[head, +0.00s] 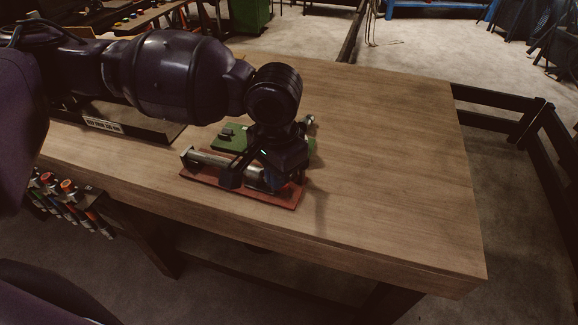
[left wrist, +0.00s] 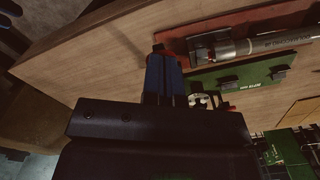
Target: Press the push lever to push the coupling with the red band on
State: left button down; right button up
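My left gripper (head: 280,182) is low over the right end of a red base plate (head: 240,196) on the wooden bench. In the left wrist view its blue fingers (left wrist: 165,75) lie side by side, closed together, beside one end of the red plate. A metal tube device (head: 207,160) lies along that plate; it also shows in the left wrist view (left wrist: 260,45), with lettering. A small red part (left wrist: 158,48) shows at the fingertips. The gripper hides the device's right end, so I cannot make out the push lever or the red-banded coupling, or tell contact.
A green board (head: 232,137) with small black holders lies just behind the red plate. A dark stand with a label (head: 102,125) is at the bench's left. Tools with red ends (head: 68,186) hang at the front edge. The bench's right side (head: 400,180) is clear.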

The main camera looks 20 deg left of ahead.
aim_at(279, 192)
pick_arm(q)
jog(key=shift+f, duration=0.65)
pick_arm(e)
jog(key=shift+w+a+r, duration=0.1)
jog(key=shift+w+r, duration=0.05)
jog(key=shift+w, duration=0.2)
pick_arm(q)
jog(key=shift+f, duration=0.4)
pick_arm(e)
jog(key=shift+w+r, duration=0.15)
jog(key=shift+w, duration=0.05)
pick_arm(q)
jog(key=shift+f, duration=0.35)
pick_arm(e)
jog(key=shift+s, duration=0.1)
pick_arm(q)
jog(key=shift+f, duration=0.7)
pick_arm(e)
jog(key=shift+s+f, duration=0.45)
jog(key=shift+f, duration=0.15)
pick_arm(q)
jog(key=shift+f+b, duration=0.3)
jog(key=shift+f, duration=0.05)
pick_arm(e)
jog(key=shift+w+r, duration=0.1)
jog(key=shift+w, duration=0.15)
jog(key=shift+w+r, duration=0.3)
